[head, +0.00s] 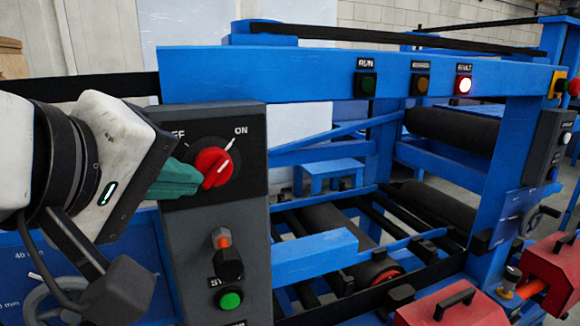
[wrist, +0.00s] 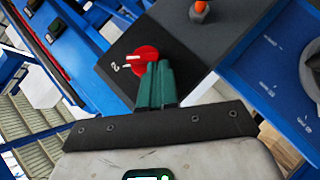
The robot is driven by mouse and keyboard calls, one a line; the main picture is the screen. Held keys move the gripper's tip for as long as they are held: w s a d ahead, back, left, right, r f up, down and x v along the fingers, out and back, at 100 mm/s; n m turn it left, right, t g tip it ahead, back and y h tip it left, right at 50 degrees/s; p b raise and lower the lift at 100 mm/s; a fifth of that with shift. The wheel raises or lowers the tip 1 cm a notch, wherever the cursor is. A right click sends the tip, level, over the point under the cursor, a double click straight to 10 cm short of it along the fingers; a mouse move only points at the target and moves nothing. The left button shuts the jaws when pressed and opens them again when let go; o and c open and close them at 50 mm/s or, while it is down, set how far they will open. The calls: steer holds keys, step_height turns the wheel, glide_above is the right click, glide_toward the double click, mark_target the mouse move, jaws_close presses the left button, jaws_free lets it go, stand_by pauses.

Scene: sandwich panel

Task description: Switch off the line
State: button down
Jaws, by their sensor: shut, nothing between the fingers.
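The red rotary switch (head: 212,168) sits on a black plate on the grey control box (head: 185,250). Its white mark points up and right to the ON label; the OFF label at upper left is partly hidden by my gripper. My gripper (head: 197,178) has green fingers, shut and empty, with their tips at the left side of the red knob. In the wrist view the fingers (wrist: 157,70) overlap the edge of the red knob (wrist: 144,58). I cannot tell whether they touch it.
Below the switch are a black selector with an orange collar (head: 226,252) and a green button (head: 230,300). On the blue beam the FAULT lamp (head: 463,86) is lit; the RUN lamp (head: 366,84) looks dark. A blue frame with rollers (head: 335,230) stands to the right.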

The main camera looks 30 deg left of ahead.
steer(key=shift+f+n+t, duration=0.15)
steer(key=shift+n+t, duration=0.35)
steer(key=shift+t, duration=0.1)
